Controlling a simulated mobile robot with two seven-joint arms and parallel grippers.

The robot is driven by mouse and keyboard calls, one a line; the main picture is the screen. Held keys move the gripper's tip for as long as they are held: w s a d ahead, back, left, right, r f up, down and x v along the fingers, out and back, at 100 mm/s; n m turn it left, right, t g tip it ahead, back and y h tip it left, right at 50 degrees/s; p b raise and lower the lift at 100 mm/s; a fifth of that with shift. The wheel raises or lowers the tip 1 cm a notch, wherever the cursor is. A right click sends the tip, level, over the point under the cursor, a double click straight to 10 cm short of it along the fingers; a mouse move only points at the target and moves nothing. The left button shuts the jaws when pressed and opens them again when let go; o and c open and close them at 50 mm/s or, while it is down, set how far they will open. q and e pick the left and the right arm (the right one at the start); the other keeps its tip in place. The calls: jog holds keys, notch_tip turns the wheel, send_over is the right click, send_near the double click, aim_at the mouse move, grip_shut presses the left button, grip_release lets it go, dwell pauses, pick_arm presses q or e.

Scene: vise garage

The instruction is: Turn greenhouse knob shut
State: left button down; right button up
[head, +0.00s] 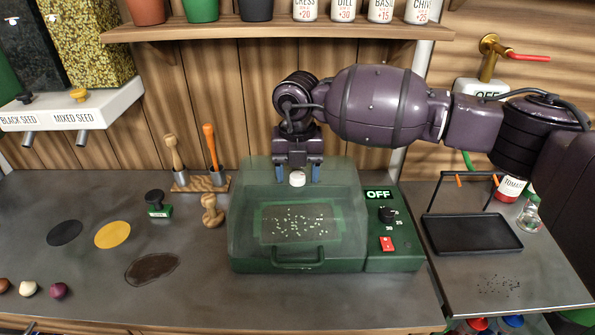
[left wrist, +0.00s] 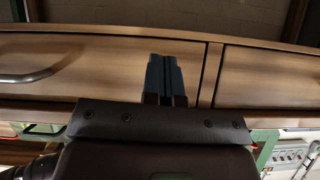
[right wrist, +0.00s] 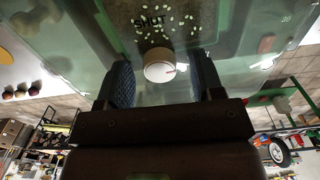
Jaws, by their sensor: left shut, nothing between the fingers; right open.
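The greenhouse (head: 298,235) is a green box with a clear domed lid on the workbench, with pale seeds on a dark bed inside. Its white round knob (head: 297,179) sits on top of the lid. My right gripper (head: 297,175) comes down from above, its blue-grey fingers open on either side of the knob. In the right wrist view the knob (right wrist: 159,65) shows a small red mark and lies between the fingers, with a gap on each side. The word SHUT is readable beside it. My left gripper (left wrist: 166,78) is shut and empty, in front of wooden drawer fronts.
A control panel with an OFF display (head: 378,194), a black dial (head: 387,214) and a red switch (head: 387,243) is at the greenhouse's right. A black tray (head: 472,232) stands further right. A stamp (head: 157,204) and wooden tools (head: 211,212) stand left. A shelf (head: 260,28) runs above.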

pick_arm(q)
jog(key=shift+s, duration=0.1)
pick_arm(e)
jog(key=c, duration=0.9)
pick_arm(q)
jog(key=shift+s+a+f, duration=0.1)
jog(key=shift+s+f, duration=0.25)
jog(key=shift+s, duration=0.1)
